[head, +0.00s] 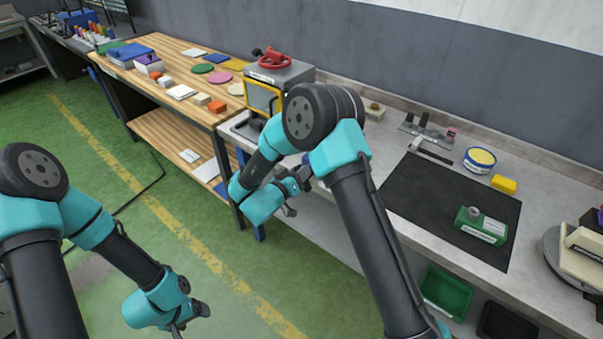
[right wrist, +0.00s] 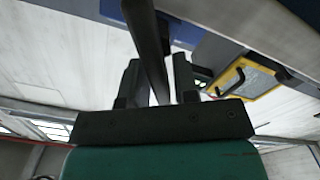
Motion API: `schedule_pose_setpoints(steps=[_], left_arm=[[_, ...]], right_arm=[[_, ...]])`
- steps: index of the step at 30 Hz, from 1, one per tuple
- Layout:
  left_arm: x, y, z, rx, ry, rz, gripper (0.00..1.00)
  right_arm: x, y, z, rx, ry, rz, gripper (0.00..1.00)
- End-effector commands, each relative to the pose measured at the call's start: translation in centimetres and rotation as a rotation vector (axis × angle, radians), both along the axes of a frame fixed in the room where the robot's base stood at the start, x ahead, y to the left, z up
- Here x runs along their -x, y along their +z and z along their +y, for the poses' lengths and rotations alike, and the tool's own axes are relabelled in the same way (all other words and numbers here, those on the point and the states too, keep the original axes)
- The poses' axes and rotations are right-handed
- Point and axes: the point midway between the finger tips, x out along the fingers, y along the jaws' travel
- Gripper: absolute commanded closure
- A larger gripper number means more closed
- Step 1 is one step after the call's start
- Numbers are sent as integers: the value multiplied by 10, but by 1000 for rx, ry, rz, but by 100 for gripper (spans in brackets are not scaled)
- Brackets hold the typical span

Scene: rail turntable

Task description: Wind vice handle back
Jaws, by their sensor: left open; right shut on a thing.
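My right gripper (head: 291,196) is at the front edge of the workbench, below the machine with the yellow-framed door. In the right wrist view its fingers (right wrist: 152,85) are shut on a dark bar (right wrist: 148,35), which I take to be the vice handle. The bar runs up and away between the two fingers, slightly tilted. The vice body is not clearly visible in the head view, where my right arm covers that part of the bench. My left gripper (head: 182,324) is open and empty, low over the green floor at the bottom of the picture.
The grey machine (head: 280,75) with a red handwheel (head: 275,59) stands behind my right arm. A black mat (head: 420,190) bears a green labelled block (head: 481,226). A wooden bench (head: 165,60) with coloured discs stands left. The floor between the arms is clear.

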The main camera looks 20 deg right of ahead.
Motion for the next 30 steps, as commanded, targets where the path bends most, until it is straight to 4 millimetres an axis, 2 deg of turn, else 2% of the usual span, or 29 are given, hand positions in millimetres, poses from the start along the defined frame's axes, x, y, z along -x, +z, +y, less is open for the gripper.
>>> schedule_pose_setpoints(steps=[21,30], left_arm=[[0,0,0,0,0,0,20],[0,0,0,0,0,0,20]], right_arm=[[-7,-13,6,403,0,549,96],[-7,-18,7,532,0,724,96]])
